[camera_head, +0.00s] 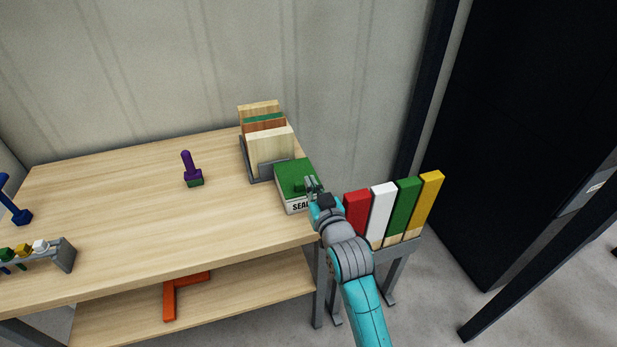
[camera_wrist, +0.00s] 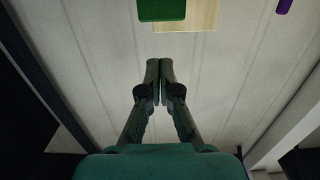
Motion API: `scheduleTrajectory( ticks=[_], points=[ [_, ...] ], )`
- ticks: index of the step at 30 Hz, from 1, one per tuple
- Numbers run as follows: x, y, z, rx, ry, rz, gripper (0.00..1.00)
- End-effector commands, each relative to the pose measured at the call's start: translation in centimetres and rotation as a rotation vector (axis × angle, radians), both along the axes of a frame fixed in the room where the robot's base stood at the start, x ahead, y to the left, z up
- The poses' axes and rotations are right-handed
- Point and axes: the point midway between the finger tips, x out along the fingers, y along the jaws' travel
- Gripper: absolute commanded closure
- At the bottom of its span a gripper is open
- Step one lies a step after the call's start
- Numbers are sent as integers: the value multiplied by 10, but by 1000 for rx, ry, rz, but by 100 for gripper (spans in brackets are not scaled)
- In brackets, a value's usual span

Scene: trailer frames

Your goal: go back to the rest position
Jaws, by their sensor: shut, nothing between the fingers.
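My gripper (camera_head: 312,184) is at the end of my teal arm, over the front right part of the workbench, in front of the green-topped box marked "SEAL" (camera_head: 293,207). In the wrist view my gripper (camera_wrist: 160,66) has its two fingertips together with nothing between them. A green block (camera_wrist: 162,9) shows at the top edge of the wrist view, with a pale wooden piece behind it. My gripper hides part of the box's right side, and I cannot tell whether it touches the box.
The wooden workbench (camera_head: 120,215) holds a purple stamp with a green base (camera_head: 191,168) and a rack with boards (camera_head: 268,150). Red, white, green and yellow blocks (camera_head: 405,207) stand right of my arm. A blue stamp (camera_head: 17,211) and small rack (camera_head: 62,253) are at left. The bench middle is clear.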

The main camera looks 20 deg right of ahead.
Motion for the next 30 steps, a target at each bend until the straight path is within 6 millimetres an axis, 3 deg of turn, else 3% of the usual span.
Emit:
scheduleTrajectory(
  ticks=[10,23,26,30],
  points=[
    [-47,0,-17,0,2,0,100],
    [-62,0,-24,0,3,0,100],
    [-77,0,-38,0,14,0,100],
    [-117,1,-67,1,37,-1,100]
  ],
)
